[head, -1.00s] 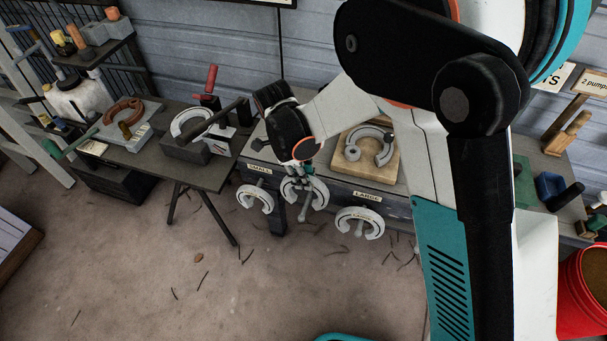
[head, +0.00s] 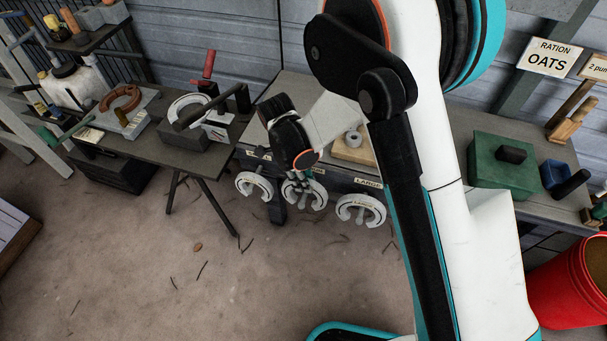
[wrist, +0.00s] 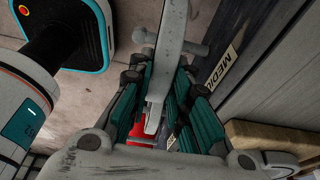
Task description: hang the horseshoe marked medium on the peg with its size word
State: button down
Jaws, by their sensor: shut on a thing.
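My gripper (head: 301,178) is shut on the pale horseshoe (head: 312,194) at the middle place of the bench front. In the wrist view the horseshoe (wrist: 171,55) shows edge-on between the teal finger pads; its marking is not readable. A grey peg (wrist: 197,48) with a rounded end crosses behind it and shows on both sides. The label beside it (wrist: 217,63) reads "MEDIU", its end cut off. I cannot tell whether the horseshoe bears on the peg. My gripper hides most of the middle peg and its label in the head view.
A pale horseshoe (head: 249,180) hangs on the left, and another (head: 361,211) hangs on the right under the "LARGE" label (head: 368,183). A wooden block (head: 344,155) sits above on the bench. A red bucket (head: 556,300) stands at right.

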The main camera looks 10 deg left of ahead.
jog(key=shift+f, duration=2.3)
jog(key=c, duration=1.4)
grip_release()
jog(key=shift+r, duration=0.15)
jog(key=v, duration=1.1)
jog(key=shift+a+r, duration=0.1)
jog(key=shift+r, duration=0.3)
